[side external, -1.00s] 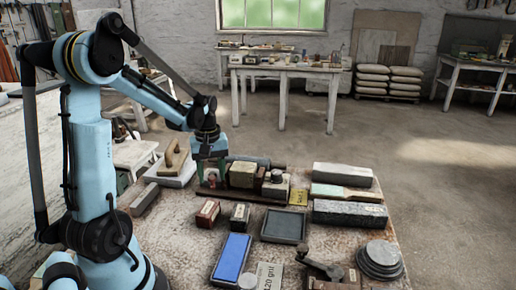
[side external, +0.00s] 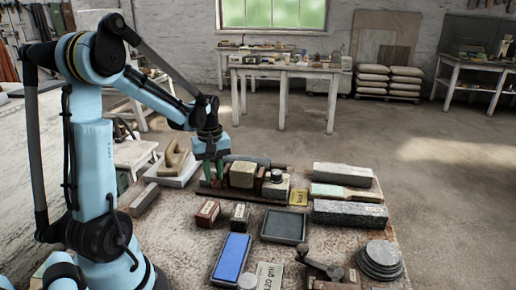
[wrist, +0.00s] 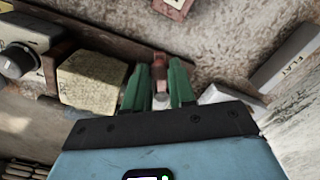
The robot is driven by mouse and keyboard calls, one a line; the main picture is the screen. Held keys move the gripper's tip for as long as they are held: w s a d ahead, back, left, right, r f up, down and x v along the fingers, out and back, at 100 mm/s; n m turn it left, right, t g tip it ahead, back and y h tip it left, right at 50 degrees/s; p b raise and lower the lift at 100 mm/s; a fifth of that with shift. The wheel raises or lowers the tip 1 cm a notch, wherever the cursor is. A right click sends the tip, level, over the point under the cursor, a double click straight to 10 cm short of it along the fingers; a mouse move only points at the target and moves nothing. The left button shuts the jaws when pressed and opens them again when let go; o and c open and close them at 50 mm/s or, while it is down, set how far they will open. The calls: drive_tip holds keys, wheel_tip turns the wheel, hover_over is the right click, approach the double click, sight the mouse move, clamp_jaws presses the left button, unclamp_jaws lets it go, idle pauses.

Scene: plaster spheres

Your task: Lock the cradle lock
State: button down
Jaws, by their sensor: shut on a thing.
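The cradle is a long rust-brown rail (side external: 255,197) near the back of the bench, and its rail (wrist: 105,42) also shows in the wrist view. A yellowish stone block (side external: 243,174) sits in it, at the left of the wrist view (wrist: 92,80). A grey block with a dark knob (side external: 276,187) stands at its right end. My gripper (side external: 211,178) points down at the cradle's left end. In the wrist view its green fingers (wrist: 160,70) are shut on a small reddish part with a pale round end, seemingly the cradle lock (wrist: 160,58). The fingers partly hide it.
A tan-handled float (side external: 172,165) lies left of my gripper. Small boxes (side external: 207,213), a blue stone (side external: 232,258) and a dark tray (side external: 284,227) lie in front. Long grey blocks (side external: 349,214) lie at the right.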

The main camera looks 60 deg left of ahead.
sight(212, 177)
drive_tip(key=c, duration=0.9)
unclamp_jaws()
drive_tip(key=shift+c, duration=0.2)
drive_tip(key=shift+s+a+m, duration=0.15)
drive_tip(key=shift+s+m, duration=0.1)
drive_tip(key=shift+m, duration=0.25)
wheel_tip(212, 177, up, 12)
drive_tip(key=d+f+m+t, duration=0.2)
drive_tip(key=d+m, duration=0.5)
drive_tip(key=d, duration=0.4)
drive_tip(key=d+f+m+t, duration=0.2)
drive_tip(key=d+m+t, duration=0.3)
drive_tip(key=d, duration=0.6)
drive_tip(key=shift+w+d+f+m, duration=0.25)
drive_tip(key=shift+f+m, duration=0.1)
drive_tip(key=shift+m, duration=0.95)
